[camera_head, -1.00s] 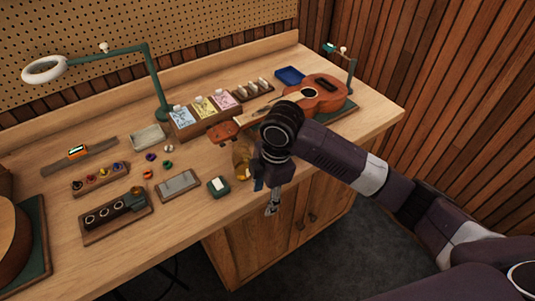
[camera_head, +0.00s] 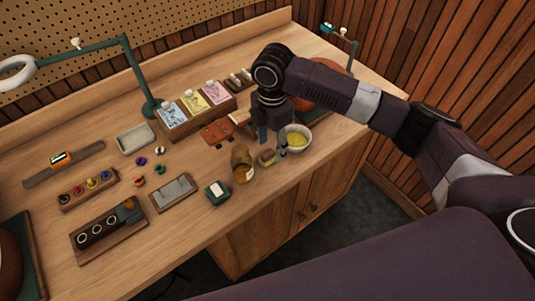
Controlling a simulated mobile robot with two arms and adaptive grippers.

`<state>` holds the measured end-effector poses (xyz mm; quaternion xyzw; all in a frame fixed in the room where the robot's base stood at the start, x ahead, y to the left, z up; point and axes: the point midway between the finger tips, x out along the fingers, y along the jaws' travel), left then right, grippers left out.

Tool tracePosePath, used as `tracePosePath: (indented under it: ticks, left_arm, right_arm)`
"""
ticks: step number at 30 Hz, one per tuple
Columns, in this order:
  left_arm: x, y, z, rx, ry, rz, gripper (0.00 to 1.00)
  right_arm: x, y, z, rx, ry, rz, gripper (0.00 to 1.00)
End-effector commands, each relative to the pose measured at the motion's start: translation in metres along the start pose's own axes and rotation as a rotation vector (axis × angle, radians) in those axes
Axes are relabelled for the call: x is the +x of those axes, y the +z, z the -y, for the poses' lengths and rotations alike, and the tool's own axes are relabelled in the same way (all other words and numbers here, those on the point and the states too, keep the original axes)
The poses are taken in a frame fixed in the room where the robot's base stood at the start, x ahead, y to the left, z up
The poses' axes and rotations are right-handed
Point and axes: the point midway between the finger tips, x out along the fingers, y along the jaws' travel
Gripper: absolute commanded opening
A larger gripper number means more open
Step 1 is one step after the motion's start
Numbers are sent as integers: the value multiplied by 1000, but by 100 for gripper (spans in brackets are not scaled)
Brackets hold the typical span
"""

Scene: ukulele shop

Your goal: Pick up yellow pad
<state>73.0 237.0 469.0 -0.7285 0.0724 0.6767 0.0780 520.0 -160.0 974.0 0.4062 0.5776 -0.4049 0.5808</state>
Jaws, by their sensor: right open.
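My right gripper (camera_head: 273,146) is open and points down just above and behind the pad. One fingertip shows beside the pad's right end, and I cannot tell whether it touches. Nothing shows between the fingers. My left gripper is not in view.
A small green box (camera_head: 217,192) and a grey block on a wooden tray (camera_head: 173,192) are further left. A ukulele is partly hidden behind my arm.

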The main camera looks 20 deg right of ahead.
Motion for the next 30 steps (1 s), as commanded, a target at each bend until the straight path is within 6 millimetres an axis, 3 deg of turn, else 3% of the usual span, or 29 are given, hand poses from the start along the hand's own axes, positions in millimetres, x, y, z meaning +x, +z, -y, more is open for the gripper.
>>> tracePosePath:
  ticks: [1, 5, 12, 15, 25, 30]
  left_arm:
    - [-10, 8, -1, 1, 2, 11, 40]
    - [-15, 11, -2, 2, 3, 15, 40]
    - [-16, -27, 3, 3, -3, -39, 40]
    - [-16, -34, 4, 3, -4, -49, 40]
    - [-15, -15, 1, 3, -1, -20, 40]
    - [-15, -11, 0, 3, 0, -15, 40]
  right_arm:
    - [5, 0, 2, 1, -6, -1, 48]
    - [26, -1, 2, 1, -3, -1, 48]
    - [38, 0, 2, -1, 0, 0, 48]
    - [38, 0, 1, 0, 0, 0, 48]
    - [38, 0, 1, 0, 1, 0, 13]
    - [38, 0, 1, 0, 1, 0, 10]
